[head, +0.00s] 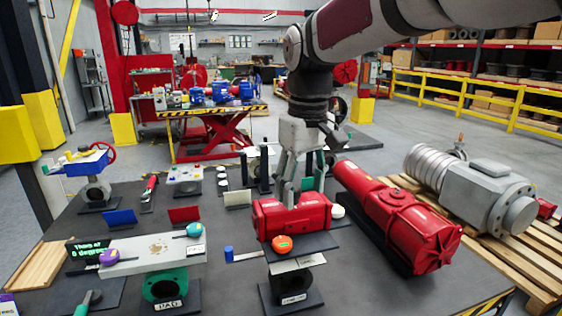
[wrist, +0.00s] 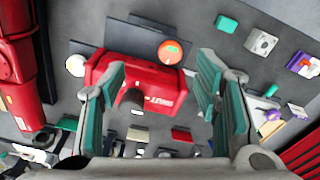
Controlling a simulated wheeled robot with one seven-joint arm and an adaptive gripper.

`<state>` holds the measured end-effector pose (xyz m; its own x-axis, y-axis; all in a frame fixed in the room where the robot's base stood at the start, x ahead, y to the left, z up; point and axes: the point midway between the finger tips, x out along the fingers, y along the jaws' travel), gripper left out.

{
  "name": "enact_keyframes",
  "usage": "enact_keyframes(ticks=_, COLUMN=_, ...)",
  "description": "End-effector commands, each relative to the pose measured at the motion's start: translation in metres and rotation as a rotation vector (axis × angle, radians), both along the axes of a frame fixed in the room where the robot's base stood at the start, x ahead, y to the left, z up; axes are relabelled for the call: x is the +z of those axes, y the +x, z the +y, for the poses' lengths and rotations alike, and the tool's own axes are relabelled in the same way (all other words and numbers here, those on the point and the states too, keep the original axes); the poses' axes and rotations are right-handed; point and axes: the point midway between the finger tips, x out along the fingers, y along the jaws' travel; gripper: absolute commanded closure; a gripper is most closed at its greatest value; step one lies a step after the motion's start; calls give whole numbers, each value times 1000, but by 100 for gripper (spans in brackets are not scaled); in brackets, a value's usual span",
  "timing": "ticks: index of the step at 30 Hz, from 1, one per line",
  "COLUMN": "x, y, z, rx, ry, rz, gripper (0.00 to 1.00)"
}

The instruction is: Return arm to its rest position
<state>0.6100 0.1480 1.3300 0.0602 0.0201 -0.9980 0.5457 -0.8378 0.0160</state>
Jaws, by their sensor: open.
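My gripper (head: 302,178) hangs from my arm, pointing down over the small red actuator (head: 291,218). In the wrist view the teal-padded fingers of my gripper (wrist: 165,100) stand wide apart. The red actuator (wrist: 134,72) shows between and beyond them, and I see no grip on it. In the head view the fingertips end close to its top; whether they touch it I cannot tell. The actuator sits on a dark plate above a black valve body (head: 291,289), with an orange round knob (head: 282,244) at its front.
A large red cylinder actuator (head: 405,220) lies close on the right, beside a grey actuator (head: 478,190) on a pallet. A grey plate (head: 150,250) on a green valve stands left. A blue valve with red wheel (head: 88,163) is far left. Space above the table is mostly open.

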Motion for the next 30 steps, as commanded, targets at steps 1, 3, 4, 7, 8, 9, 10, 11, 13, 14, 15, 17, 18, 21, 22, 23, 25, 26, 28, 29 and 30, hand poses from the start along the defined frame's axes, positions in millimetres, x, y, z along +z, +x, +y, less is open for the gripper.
enact_keyframes(ticks=1, x=8, y=-11, z=-15, rx=-37, ry=11, rz=-28, gripper=43)
enact_keyframes(ticks=3, x=15, y=-28, z=-33, rx=-86, ry=23, rz=-63, gripper=43)
enact_keyframes(ticks=4, x=17, y=-36, z=-41, rx=-108, ry=28, rz=-77, gripper=43)
enact_keyframes(ticks=7, x=22, y=-61, z=-64, rx=-179, ry=47, rz=-128, gripper=43)
enact_keyframes(ticks=8, x=22, y=-69, z=-71, rx=-200, ry=51, rz=-142, gripper=43)
enact_keyframes(ticks=9, x=22, y=-80, z=-79, rx=-228, ry=59, rz=-163, gripper=43)
enact_keyframes(ticks=10, x=22, y=-88, z=-85, rx=-250, ry=64, rz=-178, gripper=43)
enact_keyframes(ticks=11, x=21, y=-96, z=-91, rx=-271, ry=69, rz=-194, gripper=43)
enact_keyframes(ticks=13, x=17, y=-115, z=-103, rx=-321, ry=80, rz=-228, gripper=43)
enact_keyframes(ticks=14, x=15, y=-123, z=-108, rx=-340, ry=85, rz=-245, gripper=43)
enact_keyframes(ticks=15, x=12, y=-134, z=-114, rx=-369, ry=93, rz=-265, gripper=43)
enact_keyframes(ticks=17, x=6, y=-150, z=-123, rx=-410, ry=102, rz=-296, gripper=43)
enact_keyframes(ticks=18, x=1, y=-159, z=-128, rx=-436, ry=108, rz=-315, gripper=43)
enact_keyframes(ticks=21, x=-11, y=-180, z=-137, rx=-491, ry=121, rz=-357, gripper=43)
enact_keyframes(ticks=22, x=-15, y=-185, z=-140, rx=-505, ry=125, rz=-367, gripper=43)
enact_keyframes(ticks=23, x=-18, y=-189, z=-142, rx=-518, ry=128, rz=-378, gripper=43)
enact_keyframes(ticks=25, x=-24, y=-198, z=-145, rx=-540, ry=133, rz=-394, gripper=43)
enact_keyframes(ticks=26, x=-26, y=-200, z=-146, rx=-547, ry=136, rz=-401, gripper=43)
enact_keyframes(ticks=28, x=-30, y=-204, z=-147, rx=-560, ry=138, rz=-410, gripper=43)
enact_keyframes(ticks=29, x=-31, y=-205, z=-148, rx=-563, ry=138, rz=-412, gripper=43)
enact_keyframes(ticks=30, x=-32, y=-206, z=-148, rx=-566, ry=139, rz=-413, gripper=43)
